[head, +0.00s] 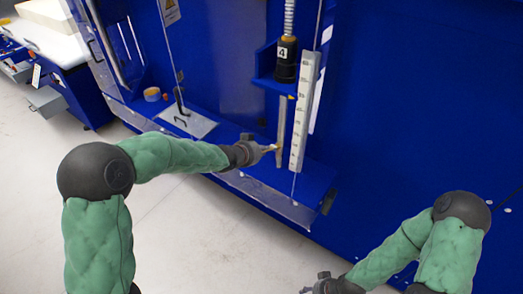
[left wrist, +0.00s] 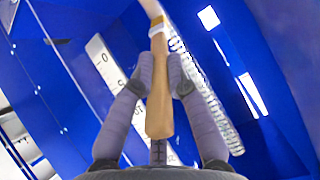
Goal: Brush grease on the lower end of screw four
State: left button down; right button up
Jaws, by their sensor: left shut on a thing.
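Screw four (head: 281,132) stands upright on the blue machine, below a black housing (head: 286,62) labelled 4. A pale ribbed rod, which looks like the screw, crosses the left wrist view (left wrist: 208,95). My left gripper (head: 262,148) is at the screw's lower part, on its left side. It is shut on a wooden-handled brush (left wrist: 158,95), held between both fingers in the left wrist view. The brush's tip reaches the screw in the head view; whether it touches is too small to tell. My right gripper (head: 318,285) is low at the bottom edge, its fingers partly cut off.
A pale scale bar (head: 304,112) stands close on the screw's right. A small orange-rimmed container (head: 152,94) and a grey plate (head: 188,123) are on the blue ledge to the left. A side table (head: 52,55) stands far left. The floor in front is clear.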

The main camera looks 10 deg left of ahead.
pick_arm(q)
jog(key=shift+w+r+p, duration=0.1)
jog(key=shift+r+p, duration=0.95)
jog(key=shift+r, duration=0.15)
jog(key=shift+f+b, duration=4.6)
jog(key=shift+f, duration=0.85)
jog(key=shift+r+p, duration=4.85)
jog(key=shift+r, duration=0.6)
jog(key=shift+s+a, duration=0.2)
jog(key=shift+s, duration=0.3)
jog(key=shift+s+a, duration=0.15)
jog(key=shift+s, duration=0.35)
jog(key=shift+s+a+p, duration=0.15)
jog(key=shift+s+a, duration=0.05)
jog(key=shift+s, duration=0.45)
jog(key=shift+s+a+p, duration=0.1)
jog(key=shift+s+a, duration=0.15)
jog(key=shift+s, duration=0.35)
jog(key=shift+s+a+p, duration=0.15)
jog(key=shift+s+a, duration=0.05)
jog(key=shift+s, duration=0.45)
